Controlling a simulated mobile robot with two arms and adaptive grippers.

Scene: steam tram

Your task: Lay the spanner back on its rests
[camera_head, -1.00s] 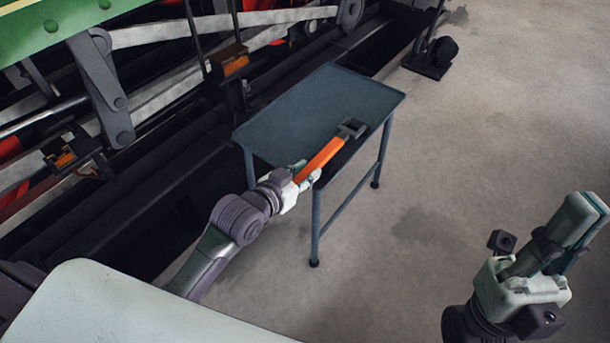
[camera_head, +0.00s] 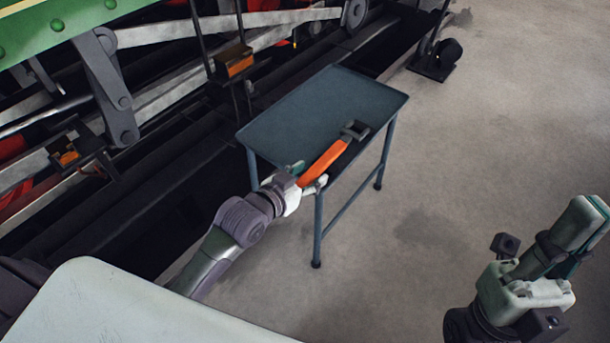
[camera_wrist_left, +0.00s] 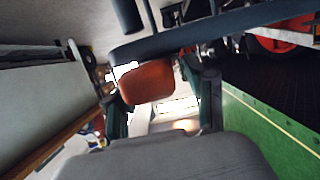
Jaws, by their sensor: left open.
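The spanner (camera_head: 325,162), with an orange handle and a dark grey jaw, lies along the near right side of a blue-grey table (camera_head: 290,110). Its handle end reaches the table's near edge. My left gripper (camera_head: 308,178) is open at that end, one finger on each side of the handle. In the left wrist view the orange handle end (camera_wrist_left: 147,82) shows between the spread fingers (camera_wrist_left: 163,105). Two dark brackets with orange parts, one upper (camera_head: 234,64) and one lower (camera_head: 68,157), stand beside the machine; I cannot tell whether they are the rests. My right gripper (camera_head: 578,232) is empty at the lower right.
The green machine (camera_head: 50,28) with its grey rods and dark frame fills the upper left, close to the table. A dark fitting (camera_head: 438,60) stands on the floor behind the table. The concrete floor (camera_head: 470,150) to the right is clear.

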